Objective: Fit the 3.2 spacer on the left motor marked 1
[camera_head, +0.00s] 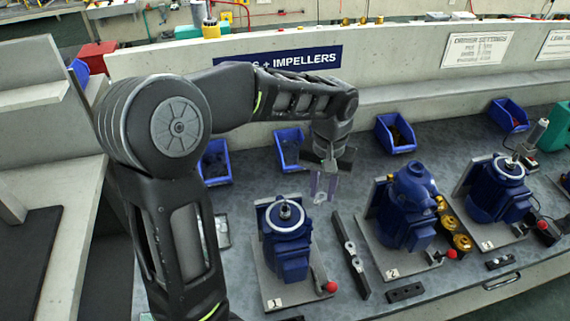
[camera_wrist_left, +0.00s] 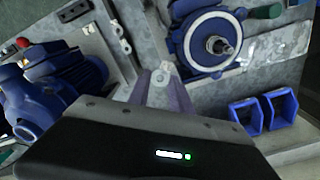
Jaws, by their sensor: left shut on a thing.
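The left motor marked 1 (camera_head: 287,240) is blue, with its pale round face and bare shaft pointing up. In the left wrist view the same motor (camera_wrist_left: 190,52) is at the upper right, its shaft facing the camera. My left gripper (camera_head: 322,190) is above and behind this motor, slightly to its right, and apart from it. It is shut on a small pale grey spacer (camera_head: 320,199). The spacer also shows between the fingertips in the left wrist view (camera_wrist_left: 163,71). Its 3.2 marking cannot be read. My right gripper is not in view.
Motor 2 (camera_head: 408,210), with a blue pump casing, and a third motor (camera_head: 497,190) stand to the right. A dark bar tool (camera_head: 349,254) lies between motors 1 and 2. Blue bins (camera_head: 395,135) line the back under the low wall. A red-knobbed lever (camera_head: 330,287) stands beside motor 1.

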